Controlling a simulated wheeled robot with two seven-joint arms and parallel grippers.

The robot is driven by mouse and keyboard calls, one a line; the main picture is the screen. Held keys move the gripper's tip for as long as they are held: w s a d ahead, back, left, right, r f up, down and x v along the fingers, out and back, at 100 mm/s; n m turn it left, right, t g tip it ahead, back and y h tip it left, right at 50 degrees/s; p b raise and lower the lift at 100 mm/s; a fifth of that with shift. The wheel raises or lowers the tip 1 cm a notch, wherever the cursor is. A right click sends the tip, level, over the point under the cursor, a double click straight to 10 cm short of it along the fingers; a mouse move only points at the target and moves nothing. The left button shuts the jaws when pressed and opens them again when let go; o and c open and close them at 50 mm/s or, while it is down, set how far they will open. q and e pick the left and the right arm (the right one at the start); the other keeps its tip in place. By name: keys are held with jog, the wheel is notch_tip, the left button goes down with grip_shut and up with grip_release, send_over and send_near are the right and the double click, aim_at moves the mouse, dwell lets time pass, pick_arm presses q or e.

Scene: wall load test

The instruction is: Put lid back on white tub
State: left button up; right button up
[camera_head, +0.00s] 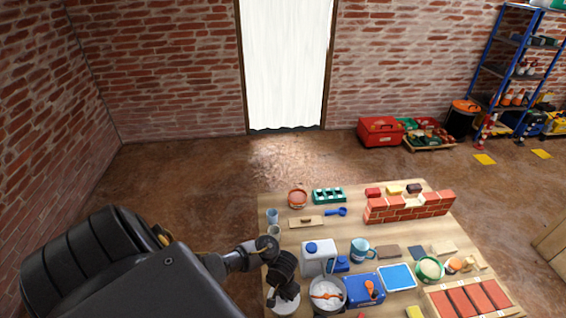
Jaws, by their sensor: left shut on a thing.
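My left gripper (283,288) reaches in from the left over the near left part of the table, pointing down. It is shut on a round white thing (291,307), which looks like the lid; the gripper hides much of it. Just right of it stands a white tub (314,297), with grey-white contents and an orange-brown item showing in its round top. The lid and tub are close together, and I cannot tell whether they touch. My right gripper is not in view.
A white jug (318,257) stands behind the tub and a blue box (364,291) right of it. Cups, a blue tray (397,277), a green bowl (430,269) and a small brick wall (408,208) crowd the wooden table (300,232). Bare wood shows mid-table.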

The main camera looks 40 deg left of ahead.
pick_arm(q)
jog(key=shift+p, duration=0.3)
dwell(0.5)
jog(key=o, duration=1.5)
notch_tip(320, 180, up, 5)
jog(key=p, duration=0.5)
jog(key=shift+f, duration=0.15)
jog(key=shift+r, duration=1.15)
